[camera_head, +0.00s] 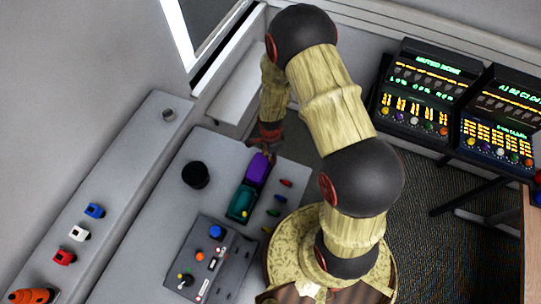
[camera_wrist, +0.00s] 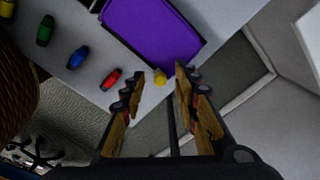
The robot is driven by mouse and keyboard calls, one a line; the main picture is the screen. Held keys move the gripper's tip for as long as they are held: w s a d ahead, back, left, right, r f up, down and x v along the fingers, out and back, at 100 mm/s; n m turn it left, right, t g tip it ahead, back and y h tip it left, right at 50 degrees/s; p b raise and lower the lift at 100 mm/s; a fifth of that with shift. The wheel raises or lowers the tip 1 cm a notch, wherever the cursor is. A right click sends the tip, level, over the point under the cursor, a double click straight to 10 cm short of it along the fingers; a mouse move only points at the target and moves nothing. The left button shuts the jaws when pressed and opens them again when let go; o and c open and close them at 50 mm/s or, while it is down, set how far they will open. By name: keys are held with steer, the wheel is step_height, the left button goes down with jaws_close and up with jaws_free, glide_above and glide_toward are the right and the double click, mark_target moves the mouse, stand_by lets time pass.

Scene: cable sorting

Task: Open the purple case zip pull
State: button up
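The purple case (camera_head: 258,168) lies on the grey table, and in the wrist view its purple top (camera_wrist: 150,30) fills the upper middle. A small yellow zip pull (camera_wrist: 160,76) sits at the case's near corner. My gripper (camera_wrist: 158,84) is open, with one finger on each side of the pull in the picture and gaps visible on both sides. I cannot tell the depth between the fingertips and the pull. In the head view my gripper (camera_head: 266,150) is at the far end of the purple case, and the pull is hidden there.
A teal case (camera_head: 240,203) adjoins the purple one. Red (camera_wrist: 110,79), blue (camera_wrist: 78,57) and green (camera_wrist: 45,30) connectors lie beside the cases. A black round object (camera_head: 195,174) and a control panel (camera_head: 208,260) stand on the table. The table edge is close to the pull.

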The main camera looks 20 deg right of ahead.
steer(key=c, duration=0.3)
jaws_close()
stand_by(0.7)
